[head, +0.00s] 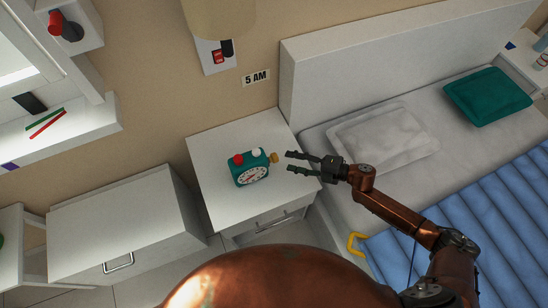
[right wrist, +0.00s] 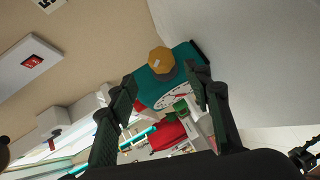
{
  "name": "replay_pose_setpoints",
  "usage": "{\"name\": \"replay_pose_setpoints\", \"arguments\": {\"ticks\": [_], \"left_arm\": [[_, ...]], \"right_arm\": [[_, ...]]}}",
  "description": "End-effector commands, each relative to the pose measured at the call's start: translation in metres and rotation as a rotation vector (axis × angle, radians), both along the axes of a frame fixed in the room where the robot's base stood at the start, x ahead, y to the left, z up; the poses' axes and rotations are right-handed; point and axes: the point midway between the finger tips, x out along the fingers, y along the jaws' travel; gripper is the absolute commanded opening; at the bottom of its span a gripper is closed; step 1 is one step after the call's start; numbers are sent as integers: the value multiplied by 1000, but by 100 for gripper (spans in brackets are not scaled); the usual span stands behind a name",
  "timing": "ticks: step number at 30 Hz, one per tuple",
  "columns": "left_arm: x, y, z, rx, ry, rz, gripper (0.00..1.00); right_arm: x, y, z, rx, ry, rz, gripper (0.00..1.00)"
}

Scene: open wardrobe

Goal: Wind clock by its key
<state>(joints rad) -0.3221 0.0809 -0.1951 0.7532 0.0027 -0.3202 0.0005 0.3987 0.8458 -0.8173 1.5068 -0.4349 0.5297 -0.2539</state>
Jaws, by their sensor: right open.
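The clock (head: 250,175) is a teal alarm clock with a white dial and a red and a white knob on top. It stands on the white bedside cabinet (head: 215,150). Its yellow-brown key (head: 274,157) sticks out of the clock's right side. My right gripper (head: 289,161) is open and empty just right of the key, with its fingers pointing at it. In the right wrist view the key (right wrist: 161,60) shows beyond the fingertips, in front of the teal clock body (right wrist: 152,88). I see no contact between the fingers and the key. My left gripper is not seen.
A bed with a white pillow (head: 380,138) and blue cover (head: 460,225) lies right of the cabinet. A lamp (head: 220,15) hangs above it on the wall, near a "5 AM" sign (head: 256,78). The cabinet top around the clock is clear.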

Motion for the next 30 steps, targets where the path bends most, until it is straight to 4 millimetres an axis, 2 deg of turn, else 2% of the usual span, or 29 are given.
{"name": "replay_pose_setpoints", "arguments": {"ticks": [5,12,18,30], "left_arm": [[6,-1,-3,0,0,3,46],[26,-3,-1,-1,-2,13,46],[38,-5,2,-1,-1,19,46],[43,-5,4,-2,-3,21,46]], "right_arm": [[5,12,-6,3,0,2,46],[21,45,-16,1,1,2,46],[30,64,-20,0,1,1,46],[32,69,-21,0,2,0,44]]}}
